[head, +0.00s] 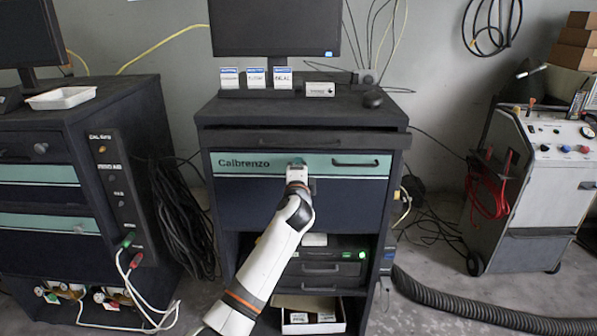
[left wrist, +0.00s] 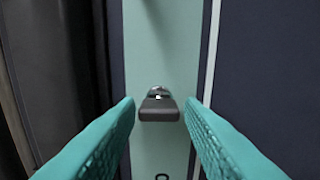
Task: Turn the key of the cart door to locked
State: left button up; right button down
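The cart (head: 300,115) stands in the middle, with a teal strip marked "Calbrenzo" (head: 243,163) across its front and a dark blue panel below. In the left wrist view, a dark key (left wrist: 159,112) sits in a small shiny lock on the teal strip (left wrist: 160,60). My left gripper (head: 298,166) is at the strip in the head view and hides the key there. In the left wrist view its teal fingers (left wrist: 160,104) are open, one on each side of the key, with gaps visible. My right gripper is not in view.
A dark handle (head: 355,162) is on the strip right of my gripper. A monitor (head: 275,28) and mouse (head: 372,99) are on the cart top. A second cabinet (head: 75,150) stands left, a grey machine (head: 545,190) right. A black hose (head: 480,316) lies on the floor.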

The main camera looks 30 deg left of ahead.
pick_arm(q)
jog(key=shift+o, duration=0.8)
jog(key=v, duration=1.2)
jog(key=shift+f, duration=0.1)
